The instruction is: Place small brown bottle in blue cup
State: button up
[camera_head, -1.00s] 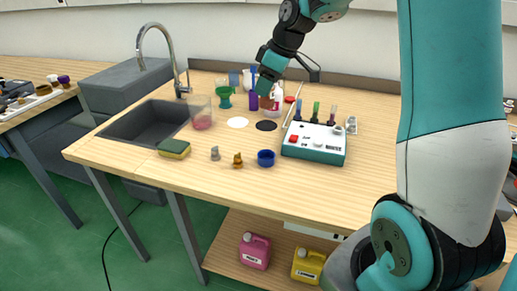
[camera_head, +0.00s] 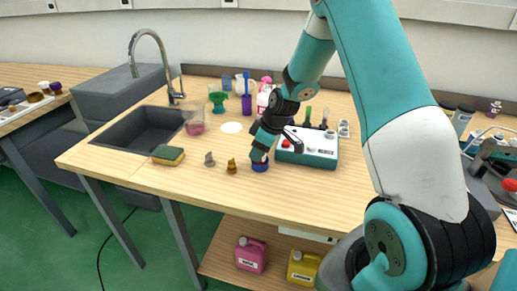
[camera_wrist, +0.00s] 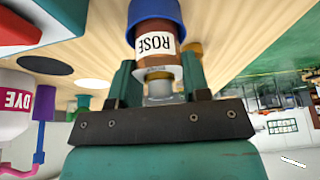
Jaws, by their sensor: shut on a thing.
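The small brown bottle (camera_wrist: 156,40) with a white ROSE label is held by its neck end between the fingers of my gripper (camera_wrist: 158,82). My gripper (camera_head: 258,152) is shut on it, low over the front of the table. The blue cup (camera_head: 260,166) stands on the table right under the gripper. In the wrist view, the blue cup (camera_wrist: 157,11) surrounds the far end of the bottle, so the bottle's lower part is inside the cup. Whether the bottle touches the cup's floor is hidden.
A teal and white machine (camera_head: 308,150) stands just right of the cup. A brown-gold small piece (camera_head: 232,167) and a grey one (camera_head: 209,159) stand to the left, then a sponge (camera_head: 168,155) and the sink (camera_head: 140,130). The table front is clear.

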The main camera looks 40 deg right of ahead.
jog(key=o, duration=0.9)
jog(key=b+v, duration=0.2)
jog(key=v, duration=0.9)
jog(key=s+a+r+g+y, duration=0.1)
jog(key=s+a+r, duration=0.3)
jog(key=s+a, duration=0.6)
jog(key=s+a+r+g, duration=0.1)
jog(key=s+a+r, duration=0.45)
jog(key=a, duration=0.75)
jog(key=shift+m+g, duration=0.3)
jog(key=shift+g, duration=0.4)
jog(key=s+a, duration=0.1)
jog(key=s, duration=0.2)
jog(key=s+a, duration=0.1)
jog(key=s, duration=0.2)
jog(key=s+a, duration=0.1)
jog(key=s, duration=0.3)
jog(key=shift+a+f, duration=0.15)
jog(key=shift+a, duration=0.05)
